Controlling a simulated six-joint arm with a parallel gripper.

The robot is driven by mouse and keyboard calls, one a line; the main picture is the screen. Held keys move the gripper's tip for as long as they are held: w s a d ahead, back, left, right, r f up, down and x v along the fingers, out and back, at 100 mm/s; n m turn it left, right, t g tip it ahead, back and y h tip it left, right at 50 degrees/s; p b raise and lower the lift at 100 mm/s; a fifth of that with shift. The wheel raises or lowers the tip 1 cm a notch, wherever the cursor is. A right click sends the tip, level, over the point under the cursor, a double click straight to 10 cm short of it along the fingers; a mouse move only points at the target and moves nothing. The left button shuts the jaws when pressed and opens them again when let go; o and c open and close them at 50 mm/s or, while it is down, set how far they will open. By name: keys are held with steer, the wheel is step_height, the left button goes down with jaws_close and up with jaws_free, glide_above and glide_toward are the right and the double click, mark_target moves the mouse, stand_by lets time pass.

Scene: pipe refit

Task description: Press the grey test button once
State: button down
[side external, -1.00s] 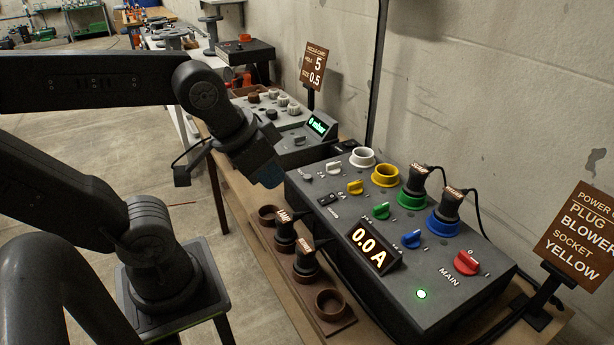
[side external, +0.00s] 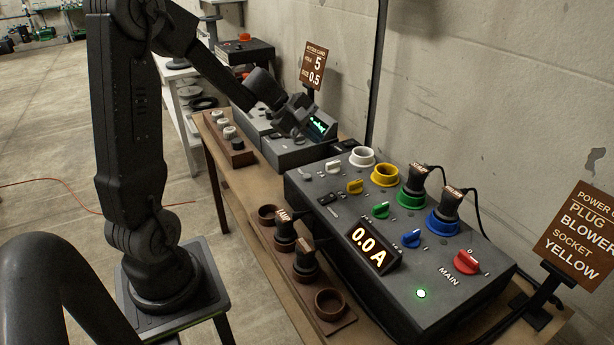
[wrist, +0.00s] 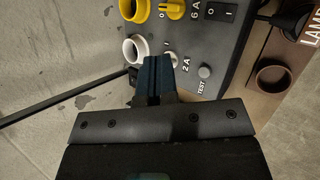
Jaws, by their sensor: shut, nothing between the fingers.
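The grey round test button (wrist: 205,72) sits beside the "TEST" lettering on the dark power box (wrist: 222,55) in the wrist view. It also shows on the box's far left part in the side view (side external: 307,172). My gripper (wrist: 157,62) is shut and empty. In the wrist view its blue fingertips appear beside the button, nearer the white switch (wrist: 171,58). No contact with the button shows.
White (side external: 362,157) and yellow (side external: 385,174) sockets stand open; plugs fill the green and blue ones. The current display (side external: 373,246) reads 0.0 A. A brown holder (side external: 340,318) with two plugs lies in front. A sign (side external: 580,235) stands at right.

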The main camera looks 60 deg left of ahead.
mark_target(306, 177)
steer(key=a+n, duration=0.1)
steer(key=a+f+n, duration=0.1)
steer(key=a, duration=0.1)
steer(key=a+f, duration=0.1)
steer(key=shift+w+a+f+n+t, duration=0.15)
steer(key=shift+w+a+n+t, duration=0.15)
steer(key=shift+n+t, duration=0.1)
steer(key=shift+s+f, duration=0.1)
steer(key=shift+f, duration=4.3)
steer(key=shift+f, duration=0.1)
steer(key=shift+f, duration=0.3)
steer(key=shift+f, duration=0.45)
steer(key=shift+r, duration=0.85)
